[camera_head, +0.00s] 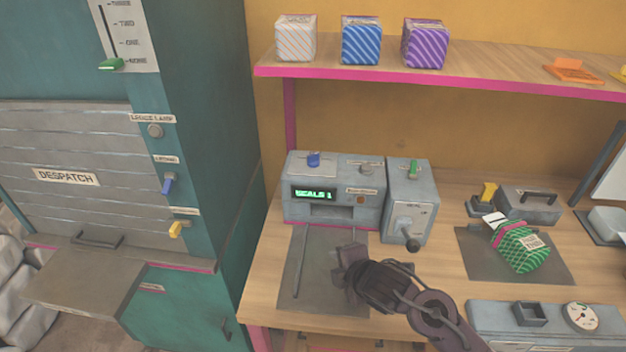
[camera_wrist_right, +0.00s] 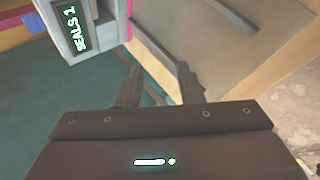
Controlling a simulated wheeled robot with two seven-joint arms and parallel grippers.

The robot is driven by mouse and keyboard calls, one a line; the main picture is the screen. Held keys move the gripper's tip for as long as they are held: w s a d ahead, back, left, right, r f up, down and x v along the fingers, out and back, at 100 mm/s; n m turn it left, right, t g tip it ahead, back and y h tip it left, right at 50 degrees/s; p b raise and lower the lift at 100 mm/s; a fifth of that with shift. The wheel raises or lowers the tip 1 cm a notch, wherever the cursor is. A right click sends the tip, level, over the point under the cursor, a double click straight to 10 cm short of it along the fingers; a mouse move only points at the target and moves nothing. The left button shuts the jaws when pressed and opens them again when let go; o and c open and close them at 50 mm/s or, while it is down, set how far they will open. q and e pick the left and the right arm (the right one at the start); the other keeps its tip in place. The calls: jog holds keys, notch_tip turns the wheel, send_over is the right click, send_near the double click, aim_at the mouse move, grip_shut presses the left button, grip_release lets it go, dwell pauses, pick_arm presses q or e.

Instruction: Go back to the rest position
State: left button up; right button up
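My right gripper (camera_head: 347,262) hangs over the dark mat (camera_head: 293,295) in front of the grey press machine (camera_head: 330,188), whose green display reads "SEALS 1". In the right wrist view the two fingers of the gripper (camera_wrist_right: 158,76) stand apart with nothing between them. The machine's display corner (camera_wrist_right: 75,25) shows at the upper left there. A green striped parcel (camera_head: 523,250) with a pink band and a label lies on a second dark mat (camera_head: 480,262), well right of the gripper. My left gripper is in neither view.
A pink-edged shelf (camera_head: 480,72) above holds white (camera_head: 296,38), blue (camera_head: 361,41) and purple (camera_head: 425,44) striped boxes. A lever box (camera_head: 408,200) adjoins the machine. The teal despatch cabinet (camera_head: 205,150) stands left, its shutter down. A grey dial unit (camera_head: 550,320) fills the front right.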

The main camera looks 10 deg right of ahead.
jog(key=s+d+f+m+g+h, duration=0.1)
jog(key=s+d+m+g, duration=0.2)
jog(key=s+m, duration=0.65)
jog(key=s+d+f+m+g+h, duration=0.1)
jog(key=s+d+m+g, duration=0.2)
jog(key=s+m, duration=0.65)
notch_tip(320, 180, down, 28)
jog(key=s+n+g, duration=0.1)
jog(key=s, duration=0.1)
jog(key=s+d+f+g, duration=0.1)
jog(key=s+d+f, duration=0.2)
jog(key=s+f, duration=1.6)
jog(key=shift+s+d+f+h, duration=0.2)
jog(key=shift+s+h, duration=0.1)
jog(key=shift+s, duration=0.05)
